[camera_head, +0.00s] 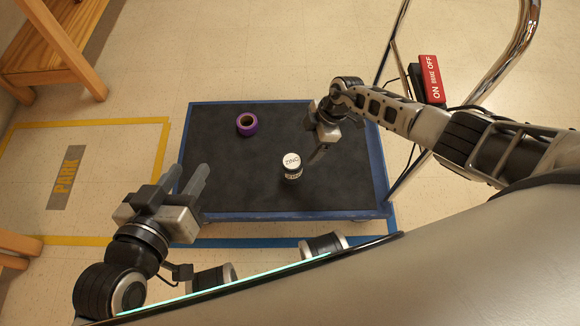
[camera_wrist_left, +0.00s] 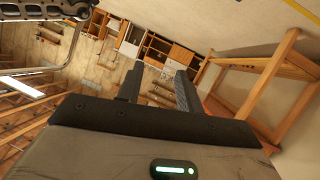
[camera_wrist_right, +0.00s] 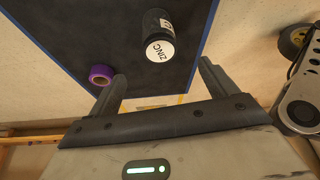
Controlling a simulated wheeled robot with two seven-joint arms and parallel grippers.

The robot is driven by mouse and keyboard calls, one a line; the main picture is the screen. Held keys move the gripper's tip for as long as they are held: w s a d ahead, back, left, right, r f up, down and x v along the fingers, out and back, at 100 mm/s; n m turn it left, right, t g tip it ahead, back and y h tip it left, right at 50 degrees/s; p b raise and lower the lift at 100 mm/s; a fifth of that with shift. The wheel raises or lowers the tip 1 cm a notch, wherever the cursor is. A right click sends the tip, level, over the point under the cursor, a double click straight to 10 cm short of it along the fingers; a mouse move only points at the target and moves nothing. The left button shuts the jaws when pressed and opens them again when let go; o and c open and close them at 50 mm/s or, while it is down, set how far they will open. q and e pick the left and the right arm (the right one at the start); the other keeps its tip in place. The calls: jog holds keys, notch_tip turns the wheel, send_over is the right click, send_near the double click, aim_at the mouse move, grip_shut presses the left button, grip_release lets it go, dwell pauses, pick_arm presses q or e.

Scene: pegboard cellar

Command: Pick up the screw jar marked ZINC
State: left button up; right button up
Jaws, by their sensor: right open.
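The ZINC jar (camera_head: 292,167) is a small dark jar with a white lid, standing on the black top of a low platform (camera_head: 220,185).
A purple tape roll (camera_head: 246,124) lies on the platform, left of and behind the jar; it also shows in the right wrist view (camera_wrist_right: 101,75). A wooden bench (camera_head: 50,50) is at the far left.

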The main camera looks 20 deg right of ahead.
aim_at(294, 161)
jog(key=b+x, duration=0.5)
jog(key=x, duration=0.2)
jog(key=shift+b, duration=0.4)
jog(key=shift+a+f+b, duration=0.3)
jog(key=shift+f+b, duration=0.35)
jog(key=shift+b, duration=0.05)
jog(key=b+x, duration=0.2)
jog(key=b, duration=0.1)
jog(key=shift+w+f, duration=0.1)
jog(key=shift+f, duration=0.15)
jog(key=b+x, duration=0.2)
jog(key=b, duration=0.1)
jog(key=shift+a+f, duration=0.2)
jog(key=shift+f, duration=0.05)
pick_arm(q)
notch_tip(294, 161, up, 14)
jog(key=d+m+t+h, duration=0.1)
jog(key=m+t+h, duration=0.5)
jog(key=m+h, duration=0.3)
jog(key=shift+w+d+t+h, duration=0.3)
jog(key=shift+w+h, duration=0.1)
jog(key=shift+h, duration=0.4)
pick_arm(e)
jog(key=c, duration=1.3)
